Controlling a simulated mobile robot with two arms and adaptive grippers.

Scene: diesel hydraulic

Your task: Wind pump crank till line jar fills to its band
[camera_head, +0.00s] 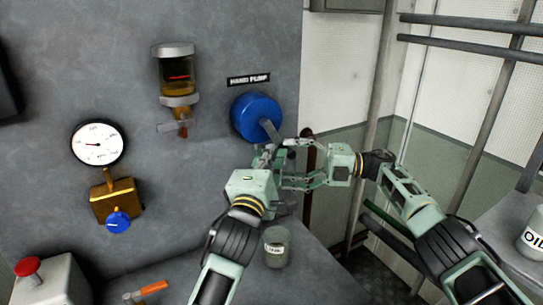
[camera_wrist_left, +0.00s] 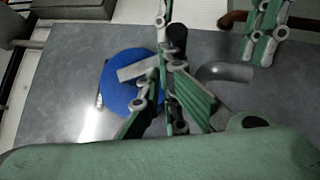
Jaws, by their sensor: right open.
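The blue pump disc (camera_head: 257,115) is on the grey panel under a "HAND PUMP" label, with a grey crank arm (camera_head: 271,131) pointing down right. In the left wrist view the crank arm (camera_wrist_left: 138,68) leads toward a dark handle (camera_wrist_left: 177,40). My left gripper (camera_head: 266,156) has its fingertips close together at the handle; whether they clamp it is unclear. The line jar (camera_head: 175,70) holds amber liquid low down, its surface apparently just below the red band (camera_head: 178,77). My right gripper (camera_head: 287,164) is open beside the left one; its fingers show in the wrist view (camera_wrist_left: 264,30).
A small can (camera_head: 277,247) and an orange-handled tool (camera_head: 148,289) are on the ledge. An oil can (camera_head: 533,236) and rails are at right.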

